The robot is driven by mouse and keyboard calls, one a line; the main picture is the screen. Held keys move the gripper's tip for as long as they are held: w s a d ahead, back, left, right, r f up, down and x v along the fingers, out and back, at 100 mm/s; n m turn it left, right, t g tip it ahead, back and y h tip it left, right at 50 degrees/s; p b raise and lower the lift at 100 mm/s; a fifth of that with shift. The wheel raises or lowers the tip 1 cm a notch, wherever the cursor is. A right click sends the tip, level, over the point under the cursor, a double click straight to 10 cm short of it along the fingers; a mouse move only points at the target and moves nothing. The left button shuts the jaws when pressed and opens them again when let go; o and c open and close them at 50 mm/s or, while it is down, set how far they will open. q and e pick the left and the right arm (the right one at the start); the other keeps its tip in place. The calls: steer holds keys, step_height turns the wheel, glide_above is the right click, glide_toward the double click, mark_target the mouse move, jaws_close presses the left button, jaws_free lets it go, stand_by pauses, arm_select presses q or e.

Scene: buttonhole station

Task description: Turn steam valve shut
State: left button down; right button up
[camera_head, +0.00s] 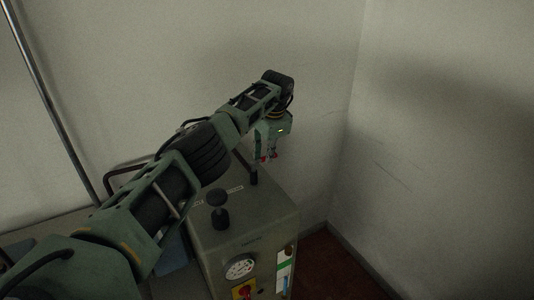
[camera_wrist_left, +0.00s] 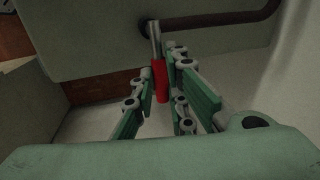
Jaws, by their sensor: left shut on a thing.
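The steam valve's lever has a red grip (camera_wrist_left: 161,82) on a bare metal stem (camera_wrist_left: 155,40), which runs up to a dark fitting on a pipe. My left gripper (camera_wrist_left: 158,75) is shut on the red grip, with a green-padded finger on each side of it. The valve body is mostly hidden there. My right gripper is not in view.
The grey-green steam box (camera_head: 235,218) carries a black knob (camera_head: 219,210) on top and a round gauge (camera_head: 240,267) in front. A red and yellow switch (camera_head: 244,289) sits below the gauge. A dark pipe (camera_wrist_left: 220,21) runs close to the fingers. Walls stand behind and at right.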

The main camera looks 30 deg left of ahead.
arm_select(q)
steer(key=c, duration=1.8)
jaws_free()
steer(key=shift+o, duration=0.2)
steer(key=v, duration=1.2)
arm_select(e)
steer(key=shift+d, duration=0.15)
